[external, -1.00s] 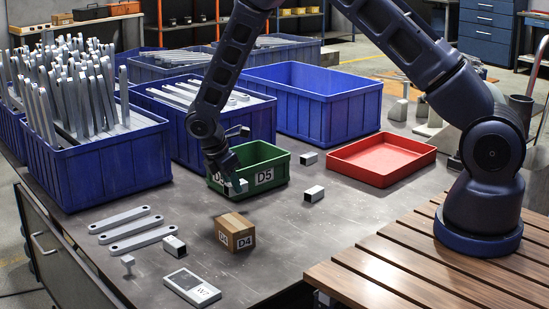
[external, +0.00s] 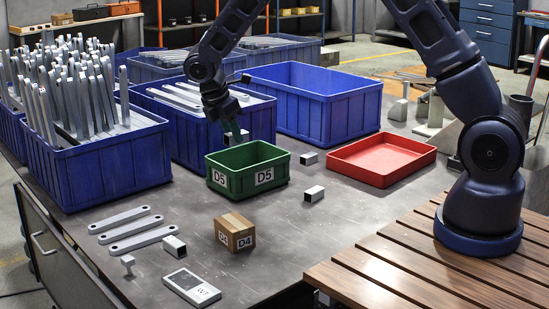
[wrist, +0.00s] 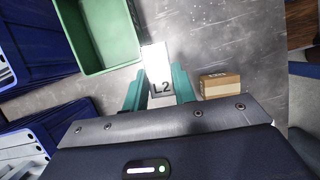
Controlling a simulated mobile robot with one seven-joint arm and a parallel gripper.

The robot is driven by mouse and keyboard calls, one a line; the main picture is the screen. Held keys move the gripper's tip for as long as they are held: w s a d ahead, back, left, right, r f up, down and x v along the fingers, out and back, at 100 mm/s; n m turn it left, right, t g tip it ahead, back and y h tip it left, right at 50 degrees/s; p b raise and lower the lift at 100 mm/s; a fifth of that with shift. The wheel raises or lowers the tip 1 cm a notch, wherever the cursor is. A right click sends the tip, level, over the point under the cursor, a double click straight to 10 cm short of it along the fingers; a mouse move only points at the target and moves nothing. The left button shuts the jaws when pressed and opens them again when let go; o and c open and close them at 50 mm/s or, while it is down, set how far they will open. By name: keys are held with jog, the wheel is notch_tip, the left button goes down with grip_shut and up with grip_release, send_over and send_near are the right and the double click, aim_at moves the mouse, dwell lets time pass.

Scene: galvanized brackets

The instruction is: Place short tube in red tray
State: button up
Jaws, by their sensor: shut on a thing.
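My gripper (external: 233,132) is raised above and behind the green bin in the external view. In the wrist view its teal fingers (wrist: 160,90) are shut on a short grey tube (wrist: 157,62) marked L2, one finger on each side. The tube is mostly hidden by the fingers in the external view. The red tray (external: 382,159) lies on the table to the right of my gripper, empty. Other short tubes lie on the table: one near the tray (external: 309,158), one in front of it (external: 314,193), and one at the front left (external: 174,246).
The green bin (external: 232,177) stands below my gripper. A cardboard box (external: 235,232) is in front of it. Blue crates (external: 330,112) line the back and left (external: 110,170). Long flat bars (external: 138,238) and a labelled plate (external: 191,287) lie at the front left.

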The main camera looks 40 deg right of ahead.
jog(key=w+d, duration=0.3)
jog(key=d, duration=1.3)
jog(key=n, duration=0.1)
send_over(384, 163)
jog(key=a, duration=0.1)
notch_tip(384, 163, down, 19)
jog(key=shift+w+a+f, duration=0.1)
jog(key=shift+a+f, duration=0.05)
jog(key=shift+f, duration=0.1)
jog(key=o, duration=1)
